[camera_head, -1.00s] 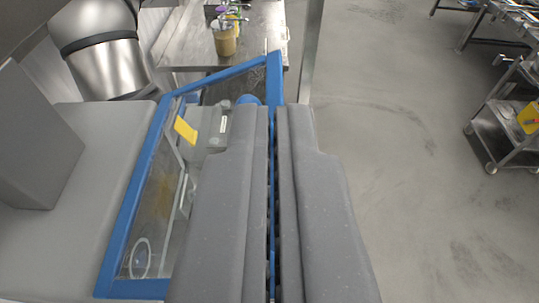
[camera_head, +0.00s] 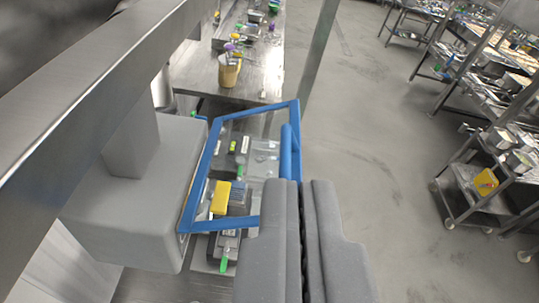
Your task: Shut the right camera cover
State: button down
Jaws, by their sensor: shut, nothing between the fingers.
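The camera cover (camera_head: 202,165) is a clear pane in a blue frame beside a grey housing (camera_head: 140,222). It appears tilted, and I cannot tell how far open it stands. A blue bar (camera_head: 287,150) runs along its right side. My gripper (camera_head: 302,184) is shut and empty, its long grey fingers together at the lower middle. Its tips overlap the cover's right edge in the picture. I cannot tell whether they touch it. The fingers hide the frame's lower right corner.
Through and below the pane show a yellow block (camera_head: 221,197) and a green-tipped item (camera_head: 224,262). A metal table (camera_head: 200,75) behind holds a tan cup (camera_head: 229,72) of utensils. A metal post (camera_head: 319,50) stands behind. Open floor (camera_head: 385,150) lies right, before a loaded cart (camera_head: 470,190).

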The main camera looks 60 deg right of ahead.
jog(key=shift+n+h, duration=0.3)
jog(key=shift+n, duration=0.2)
jog(key=x, duration=0.3)
jog(key=p+x, duration=0.1)
jog(key=x, duration=0.2)
jog(key=w+x, duration=0.1)
jog(key=x, duration=0.2)
jog(key=shift+w+a+f+p, duration=0.15)
jog(key=shift+f+p, duration=0.1)
jog(key=shift+p, duration=0.05)
jog(key=shift+f, duration=0.15)
jog(key=shift+f+g+b, duration=0.3)
jog(key=shift+f, duration=0.05)
jog(key=shift+s+d+f, duration=0.15)
jog(key=shift+s+f, duration=0.05)
jog(key=shift+f, duration=0.25)
jog(key=shift+s+d+f, duration=0.15)
jog(key=shift+s+f, duration=0.05)
jog(key=shift+f, duration=0.3)
jog(key=shift+f, duration=0.1)
